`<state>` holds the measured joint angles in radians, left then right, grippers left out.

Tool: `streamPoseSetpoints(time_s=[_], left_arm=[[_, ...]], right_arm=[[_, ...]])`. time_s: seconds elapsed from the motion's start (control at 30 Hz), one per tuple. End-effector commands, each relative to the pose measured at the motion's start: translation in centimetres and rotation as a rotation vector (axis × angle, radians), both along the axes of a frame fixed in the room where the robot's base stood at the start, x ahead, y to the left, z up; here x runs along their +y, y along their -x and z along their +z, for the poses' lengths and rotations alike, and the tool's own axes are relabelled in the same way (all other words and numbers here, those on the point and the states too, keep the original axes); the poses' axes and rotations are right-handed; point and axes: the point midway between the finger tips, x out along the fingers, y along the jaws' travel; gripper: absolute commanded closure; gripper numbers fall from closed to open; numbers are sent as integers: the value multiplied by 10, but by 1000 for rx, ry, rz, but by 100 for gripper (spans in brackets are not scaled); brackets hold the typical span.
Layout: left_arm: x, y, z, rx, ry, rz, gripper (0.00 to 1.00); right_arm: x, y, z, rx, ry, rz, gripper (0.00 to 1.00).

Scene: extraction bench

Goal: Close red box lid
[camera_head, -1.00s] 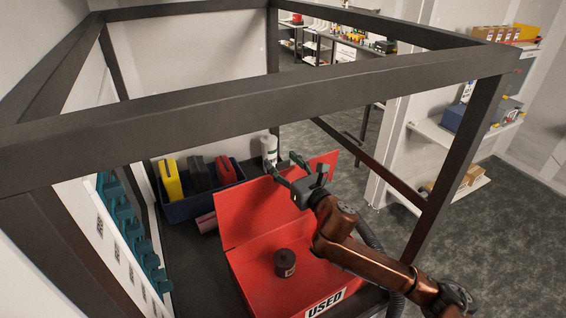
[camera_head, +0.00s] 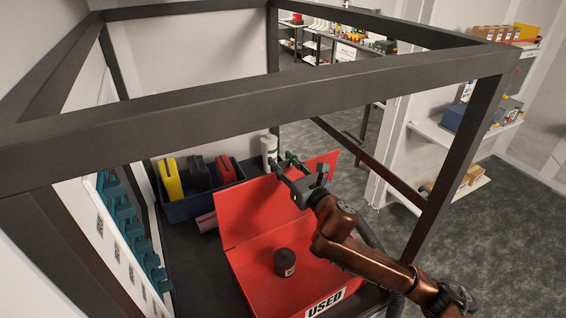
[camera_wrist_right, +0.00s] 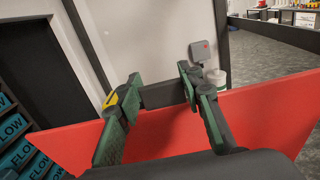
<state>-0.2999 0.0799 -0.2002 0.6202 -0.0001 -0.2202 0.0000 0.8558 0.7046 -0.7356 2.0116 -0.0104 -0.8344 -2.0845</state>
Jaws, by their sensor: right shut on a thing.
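The red box (camera_head: 248,282) stands on the bench with a white "USED" label on its front, and a dark round canister (camera_head: 285,264) sits in it. Its red lid (camera_head: 252,212) stands raised, tilted up at the back. In the right wrist view the lid (camera_wrist_right: 268,115) spans the picture behind and below the gripper (camera_wrist_right: 160,76). The exact contact is partly hidden by the fingers. My left gripper is not in view.
A dark blue bin (camera_head: 190,208) with yellow, black and red containers stands behind the box at left. A white bottle (camera_head: 269,150) stands just behind the gripper. Teal holders (camera_head: 130,232) line the left wall. A dark frame beam (camera_head: 230,95) crosses above the bench.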

Motion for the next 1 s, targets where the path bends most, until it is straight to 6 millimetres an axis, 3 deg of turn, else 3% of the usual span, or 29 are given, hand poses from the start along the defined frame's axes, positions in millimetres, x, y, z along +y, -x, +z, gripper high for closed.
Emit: streamPoseSetpoints(time_s=[0.17,0.37,1.0], left_arm=[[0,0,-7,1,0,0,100],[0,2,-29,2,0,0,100],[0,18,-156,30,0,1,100]], right_arm=[[-3,5,-3,-14,-7,-1,100],[-12,23,-10,-68,-32,-1,100],[-61,124,-59,-384,-186,-1,100]])
